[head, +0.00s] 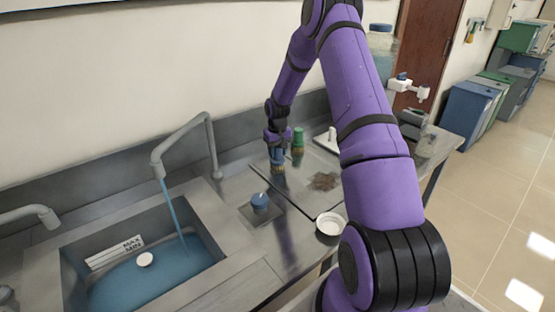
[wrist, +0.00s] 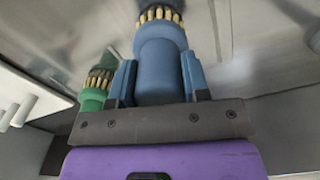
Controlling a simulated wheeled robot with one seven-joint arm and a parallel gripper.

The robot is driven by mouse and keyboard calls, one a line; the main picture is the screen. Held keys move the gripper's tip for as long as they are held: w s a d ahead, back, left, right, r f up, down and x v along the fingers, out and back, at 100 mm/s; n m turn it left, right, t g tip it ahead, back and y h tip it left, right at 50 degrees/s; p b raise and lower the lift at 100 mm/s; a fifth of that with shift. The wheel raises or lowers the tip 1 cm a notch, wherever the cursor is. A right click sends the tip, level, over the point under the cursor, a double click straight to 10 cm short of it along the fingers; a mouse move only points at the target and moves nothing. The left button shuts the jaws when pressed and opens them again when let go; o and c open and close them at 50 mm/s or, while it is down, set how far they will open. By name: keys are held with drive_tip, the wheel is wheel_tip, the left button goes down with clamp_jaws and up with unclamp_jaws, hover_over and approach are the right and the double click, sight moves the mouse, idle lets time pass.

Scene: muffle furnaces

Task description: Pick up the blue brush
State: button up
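The blue brush (head: 277,156) stands upright with its yellow bristles down, over the grey counter board beside the sink. My gripper (head: 277,140) is above it, pointing down. The bristles show beyond the fingertips. Whether the bristles touch the board is hard to tell.
A green brush (head: 298,140) stands close by on the right; it also shows in the wrist view (wrist: 93,96). A brown patch (head: 323,182), a white dish (head: 330,224) and a blue-topped item (head: 260,202) are nearer. The sink (head: 75,285) holds blue water.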

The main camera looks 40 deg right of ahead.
drive_tip(key=shift+c, duration=0.8)
drive_tip(key=shift+r, duration=0.15)
drive_tip(key=shift+r, duration=0.65)
wheel_tip(320, 180, up, 2)
drive_tip(key=shift+r, duration=0.1)
drive_tip(key=s+a, duration=0.3)
drive_tip(key=s, duration=0.4)
drive_tip(key=s+a+r, duration=0.1)
drive_tip(key=s+a, duration=0.2)
drive_tip(key=s, duration=0.4)
drive_tip(key=shift+s, duration=0.4)
drive_tip(key=shift+r, duration=0.1)
